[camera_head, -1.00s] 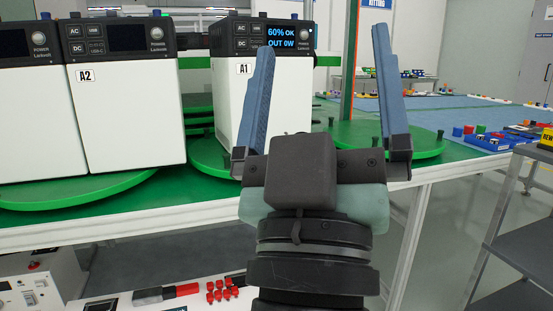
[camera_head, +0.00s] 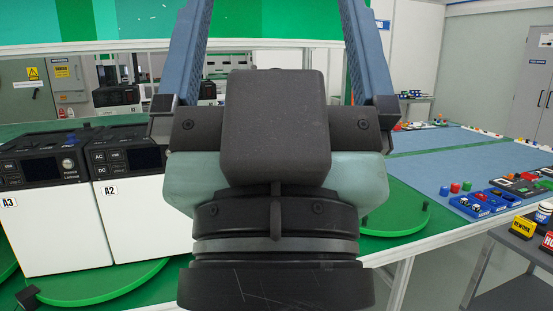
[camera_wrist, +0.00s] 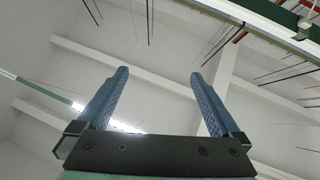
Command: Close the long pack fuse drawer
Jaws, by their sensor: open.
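I cannot make out the long pack fuse drawer in either view. Two white power units with black tops, labelled A3 (camera_head: 42,232) and A2 (camera_head: 135,205), stand on the green line at the left. My gripper (camera_head: 272,22) is raised in the middle of the head view, its two blue fingers wide apart with nothing between them. The gripper also shows in the wrist view (camera_wrist: 159,75), pointing up at the ceiling. My gripper and wrist hide the part of the line to the right of A2.
A green turntable disc (camera_head: 405,215) lies at the right. Beyond it is a blue mat (camera_head: 440,160) with blue trays (camera_head: 470,205) and small coloured parts. A grey rack (camera_head: 500,262) with sign blocks stands at the far right. A green overhead panel (camera_head: 90,22) crosses the top left.

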